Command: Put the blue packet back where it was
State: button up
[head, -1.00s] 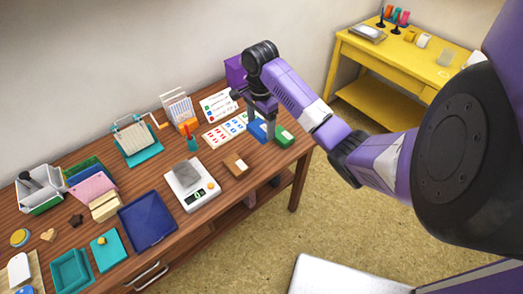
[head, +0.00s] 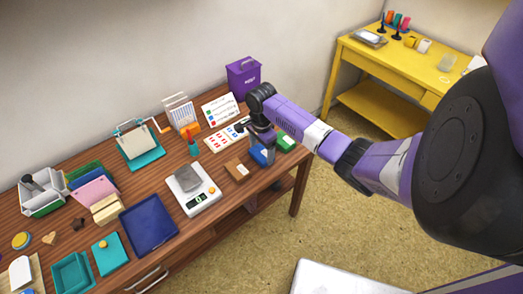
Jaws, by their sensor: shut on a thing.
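The blue packet (head: 260,157) is between the brown packet (head: 237,170) on its left and the green packet (head: 285,142) on its right, near the table's right end. My gripper (head: 265,149) points down and is shut on the blue packet from above. The fingers hide part of the packet. I cannot tell whether its underside touches the table. A white label shows on the packet's side.
A card with red and blue marks (head: 221,138) lies behind the packets. A white scale (head: 194,201) with a grey block stands to the left. A purple box (head: 243,80) stands at the back. The yellow table (head: 385,66) stands apart.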

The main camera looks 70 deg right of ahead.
aim_at(262, 153)
jog(key=shift+f, duration=0.15)
jog(key=o, duration=1.5)
notch_tip(262, 153, up, 12)
jog(key=shift+r+b, duration=0.2)
jog(key=shift+b, duration=0.2)
